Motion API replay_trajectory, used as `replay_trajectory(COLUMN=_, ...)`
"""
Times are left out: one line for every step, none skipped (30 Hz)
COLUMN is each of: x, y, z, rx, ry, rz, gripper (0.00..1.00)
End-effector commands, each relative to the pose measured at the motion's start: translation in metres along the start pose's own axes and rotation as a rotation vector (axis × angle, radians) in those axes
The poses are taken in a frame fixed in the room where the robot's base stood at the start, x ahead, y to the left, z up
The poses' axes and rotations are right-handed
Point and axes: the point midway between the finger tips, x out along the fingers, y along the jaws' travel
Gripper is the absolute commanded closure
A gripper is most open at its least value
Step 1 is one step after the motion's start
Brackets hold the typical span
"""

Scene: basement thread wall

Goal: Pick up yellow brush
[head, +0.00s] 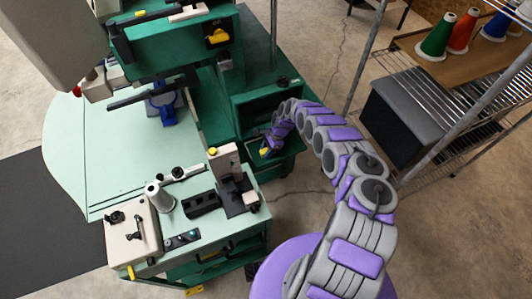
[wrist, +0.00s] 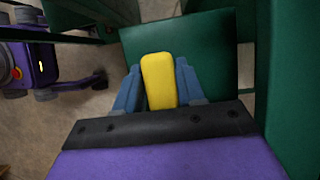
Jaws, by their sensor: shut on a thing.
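The yellow brush (wrist: 159,80) shows in the wrist view as a plain yellow block with rounded ends. It stands between the two blue fingers of my gripper (wrist: 160,88), which are shut on it from both sides. Behind it is a flat green surface (wrist: 205,50); I cannot tell whether the brush touches it. In the head view, my gripper (head: 268,148) is at the green machine's lower right part, and only a small bit of yellow shows there. The brush's underside is hidden.
The green machine (head: 200,120) fills the left and middle of the head view, with a pale table (head: 75,150). A wire shelf (head: 440,120) with a dark box (head: 400,120) and thread cones (head: 438,35) stands at the right. Green walls (wrist: 290,80) stand close beside my gripper.

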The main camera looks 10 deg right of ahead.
Motion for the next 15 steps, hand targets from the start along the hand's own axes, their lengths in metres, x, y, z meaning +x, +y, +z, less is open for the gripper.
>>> replay_trajectory(x=0.0013, y=0.0005, z=0.0008, rx=-0.001, ry=0.001, rz=0.003, gripper=0.89)
replay_trajectory(x=0.0017, y=0.0004, z=0.0015, rx=0.000, ry=0.003, rz=0.003, gripper=0.92)
replay_trajectory(x=0.0023, y=0.0002, z=0.0026, rx=0.000, ry=0.004, rz=0.003, gripper=0.92)
replay_trajectory(x=0.0027, y=0.0002, z=0.0033, rx=0.000, ry=0.005, rz=0.004, gripper=0.92)
replay_trajectory(x=0.0030, y=0.0001, z=0.0039, rx=0.000, ry=0.006, rz=0.004, gripper=0.92)
replay_trajectory(x=0.0032, y=0.0000, z=0.0043, rx=-0.001, ry=0.006, rz=0.004, gripper=0.92)
replay_trajectory(x=0.0033, y=0.0001, z=0.0043, rx=0.000, ry=0.006, rz=0.005, gripper=0.92)
replay_trajectory(x=0.0032, y=0.0002, z=0.0042, rx=-0.001, ry=0.005, rz=0.005, gripper=0.92)
replay_trajectory(x=0.0027, y=0.0002, z=0.0037, rx=-0.001, ry=0.004, rz=0.004, gripper=0.92)
replay_trajectory(x=0.0020, y=0.0004, z=0.0032, rx=-0.001, ry=0.003, rz=0.004, gripper=0.92)
replay_trajectory(x=0.0012, y=0.0006, z=0.0027, rx=-0.001, ry=0.002, rz=0.004, gripper=0.92)
replay_trajectory(x=-0.0004, y=0.0007, z=0.0022, rx=-0.001, ry=0.001, rz=0.004, gripper=0.92)
replay_trajectory(x=-0.0017, y=0.0007, z=0.0023, rx=-0.001, ry=0.000, rz=0.003, gripper=0.92)
replay_trajectory(x=-0.0031, y=0.0008, z=0.0027, rx=-0.002, ry=0.000, rz=0.004, gripper=0.92)
replay_trajectory(x=-0.0055, y=0.0012, z=0.0028, rx=-0.002, ry=-0.001, rz=0.004, gripper=0.92)
